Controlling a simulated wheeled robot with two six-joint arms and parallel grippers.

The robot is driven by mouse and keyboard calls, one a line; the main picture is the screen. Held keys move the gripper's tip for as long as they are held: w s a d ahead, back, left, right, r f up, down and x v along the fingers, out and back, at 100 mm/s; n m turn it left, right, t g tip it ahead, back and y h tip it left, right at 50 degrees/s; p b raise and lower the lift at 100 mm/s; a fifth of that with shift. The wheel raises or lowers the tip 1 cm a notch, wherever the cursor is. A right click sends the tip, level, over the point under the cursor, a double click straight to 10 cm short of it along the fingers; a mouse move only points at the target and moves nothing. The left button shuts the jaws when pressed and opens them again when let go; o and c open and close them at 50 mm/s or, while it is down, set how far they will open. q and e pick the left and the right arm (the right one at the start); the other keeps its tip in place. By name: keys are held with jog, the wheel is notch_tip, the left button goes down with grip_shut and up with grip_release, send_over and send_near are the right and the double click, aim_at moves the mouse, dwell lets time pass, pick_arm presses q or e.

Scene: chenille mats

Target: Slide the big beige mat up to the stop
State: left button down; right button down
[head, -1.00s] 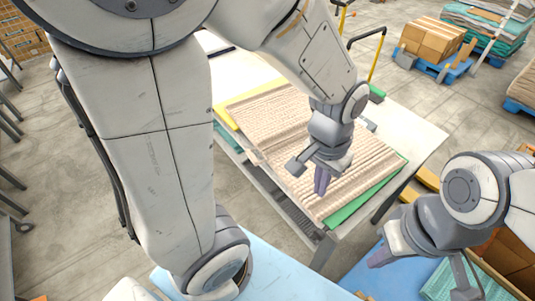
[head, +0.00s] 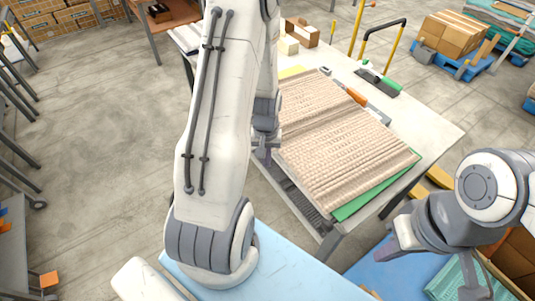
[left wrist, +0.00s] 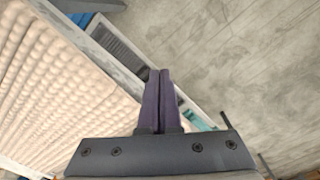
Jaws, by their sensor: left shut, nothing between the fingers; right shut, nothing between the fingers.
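The big beige mat (head: 345,140) lies ribbed and flat on the white table, with a green layer (head: 372,196) showing under its near right edge. It also fills the left of the left wrist view (left wrist: 45,85). My left gripper (head: 264,152) is shut and empty, beside the mat's left edge; in the left wrist view its purple fingers (left wrist: 158,92) are together over the table's edge, off the mat. My right gripper (head: 384,254) is shut and empty, low at the right, away from the mat. I cannot tell for certain which part is the stop.
A dark bar with green parts (head: 379,83) and an orange item (head: 357,96) lie beyond the mat's far side. A yellow strip (head: 291,72) shows at its far end. The white table (head: 432,126) is bare at right. Small boxes (head: 301,34) stand at the back.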

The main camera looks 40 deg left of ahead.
pick_arm(q)
jog(key=shift+w+a+f+p, duration=0.5)
jog(key=shift+w+f, duration=0.2)
jog(key=shift+w, duration=0.2)
jog(key=shift+w+a+f+p, duration=0.35)
jog(key=shift+w+a+f, duration=0.15)
jog(key=shift+w+f, duration=0.3)
pick_arm(e)
jog(key=shift+r, duration=0.95)
pick_arm(q)
jog(key=shift+w+a+r, duration=0.1)
jog(key=shift+r, duration=0.05)
jog(key=shift+w+a, duration=0.45)
jog(key=shift+w, duration=0.35)
pick_arm(e)
jog(key=shift+w+f, duration=0.1)
jog(key=shift+w, duration=0.25)
pick_arm(q)
jog(key=shift+w, duration=0.1)
